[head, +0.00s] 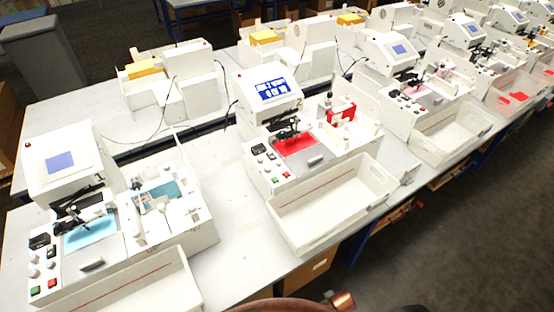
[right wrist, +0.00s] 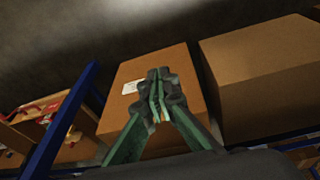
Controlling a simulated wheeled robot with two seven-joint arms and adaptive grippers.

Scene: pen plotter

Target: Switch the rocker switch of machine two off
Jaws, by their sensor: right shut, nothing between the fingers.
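The pen plotter with the red work area (head: 300,144) stands second from the left in the front row. Which way the rocker is pressed is too small to tell. My right gripper (right wrist: 158,85) is shut and empty in the right wrist view, in front of a cardboard box (right wrist: 184,67). My left gripper is not in view.
A white bin (head: 330,205) stands before this machine at the table's front edge. A plotter with a blue work area (head: 90,232) is to the left, and several more recede to the right. Another cardboard box (right wrist: 265,70) and a blue post (right wrist: 60,125) are near my right gripper.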

